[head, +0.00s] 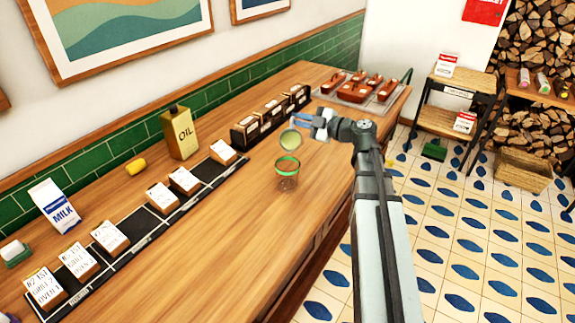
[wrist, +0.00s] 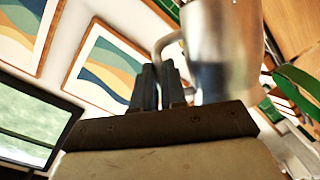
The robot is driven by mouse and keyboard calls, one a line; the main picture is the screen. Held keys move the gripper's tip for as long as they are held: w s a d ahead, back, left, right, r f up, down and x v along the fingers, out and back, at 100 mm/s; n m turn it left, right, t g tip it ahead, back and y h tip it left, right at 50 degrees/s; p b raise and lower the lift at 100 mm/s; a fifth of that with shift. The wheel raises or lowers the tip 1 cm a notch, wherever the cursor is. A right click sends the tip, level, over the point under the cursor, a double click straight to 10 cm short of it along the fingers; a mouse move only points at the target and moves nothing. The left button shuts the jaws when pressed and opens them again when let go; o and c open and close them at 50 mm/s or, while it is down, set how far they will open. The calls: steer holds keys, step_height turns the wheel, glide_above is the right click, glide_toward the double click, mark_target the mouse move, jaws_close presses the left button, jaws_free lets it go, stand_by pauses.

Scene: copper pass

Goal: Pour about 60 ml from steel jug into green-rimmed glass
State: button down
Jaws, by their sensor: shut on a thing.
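My gripper (head: 311,122) is shut on the handle of the steel jug (head: 290,141) and holds it in the air above the counter. In the wrist view, my gripper's fingers (wrist: 160,90) close on the handle beside the jug's shiny body (wrist: 222,50). In the head view the jug appears as a small round shape with an olive-toned face, seemingly tilted. The green-rimmed glass (head: 287,174) stands upright on the counter just below the jug in the picture. Its contents are unclear. No stream of liquid is visible.
The wooden counter (head: 245,215) is clear around the glass. A black rail with labelled blocks (head: 110,238), an oil can (head: 180,133) and a milk carton (head: 55,205) stand to the left. A dark box (head: 258,126) and a tray of copper-coloured pieces (head: 390,99) lie farther back.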

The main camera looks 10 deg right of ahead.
steer(key=shift+s+a+r+n, duration=0.15)
steer(key=shift+s+r+n, duration=0.35)
steer(key=shift+r+n, duration=0.1)
steer(key=shift+r+t+y, duration=0.1)
steer(key=shift+t+y, duration=0.2)
steer(key=shift+s+n, duration=0.1)
steer(key=shift+n, duration=0.2)
steer(key=shift+s+a+r+n, duration=0.25)
steer(key=shift+s+r+n, duration=0.2)
steer(key=shift+s+n, duration=0.25)
stand_by(1.0)
steer(key=shift+s+a+r+n+t+y, duration=0.15)
steer(key=shift+s+n+y, duration=0.05)
steer(key=shift+s, duration=0.1)
steer(key=shift+s+a+r+n+t+y, duration=0.1)
steer(key=shift+s+n+t+y, duration=0.1)
steer(key=shift+s, duration=0.1)
stand_by(0.5)
